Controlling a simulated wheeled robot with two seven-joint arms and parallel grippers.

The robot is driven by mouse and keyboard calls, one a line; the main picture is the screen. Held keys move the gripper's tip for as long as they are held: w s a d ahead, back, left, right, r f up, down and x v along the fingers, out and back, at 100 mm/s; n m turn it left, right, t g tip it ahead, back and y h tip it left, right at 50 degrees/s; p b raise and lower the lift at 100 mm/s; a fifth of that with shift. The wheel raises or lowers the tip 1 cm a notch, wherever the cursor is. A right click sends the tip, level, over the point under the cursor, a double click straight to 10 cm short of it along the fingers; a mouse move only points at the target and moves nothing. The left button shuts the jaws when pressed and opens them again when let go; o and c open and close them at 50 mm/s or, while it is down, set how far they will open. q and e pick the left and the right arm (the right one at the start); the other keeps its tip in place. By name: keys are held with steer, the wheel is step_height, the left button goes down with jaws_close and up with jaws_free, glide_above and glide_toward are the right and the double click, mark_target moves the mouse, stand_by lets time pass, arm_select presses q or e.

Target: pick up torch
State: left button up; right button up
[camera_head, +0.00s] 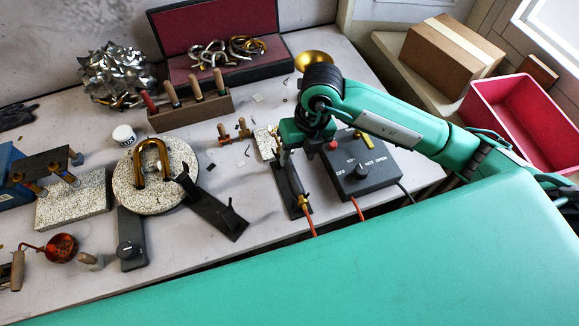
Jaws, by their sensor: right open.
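The torch (301,199) appears to be the slim dark and brass piece lying on a dark narrow stand (283,183) at the middle of the bench, with an orange hose at its near end. My right gripper (282,152) is at the far end of the torch, pointing down, its jaws open. The arm comes in from the right. The gripper hides part of the torch's far end, and I cannot tell whether they touch. My left gripper is out of view.
A black control box (362,170) with a red button stands right of the torch. A round speckled block (184,191) holding a brass bend is to the left. A wooden tool rack (190,110) and open red-lined case (221,77) are behind. A pink bin (493,91) is far right.

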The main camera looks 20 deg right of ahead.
mark_target(291, 169)
steer(key=shift+a+f, duration=0.2)
steer(key=shift+f, duration=0.55)
steer(key=f, duration=0.1)
steer(key=a+f+p, duration=0.1)
steer(key=f, duration=0.1)
steer(key=f+p, duration=0.1)
steer(key=shift+s+a+f, duration=0.2)
steer(key=shift+a+f, duration=0.1)
steer(key=shift+a, duration=0.05)
steer(key=shift+f, duration=0.25)
steer(key=c, duration=1)
steer(key=shift+r, duration=0.1)
steer(key=shift+c, duration=0.2)
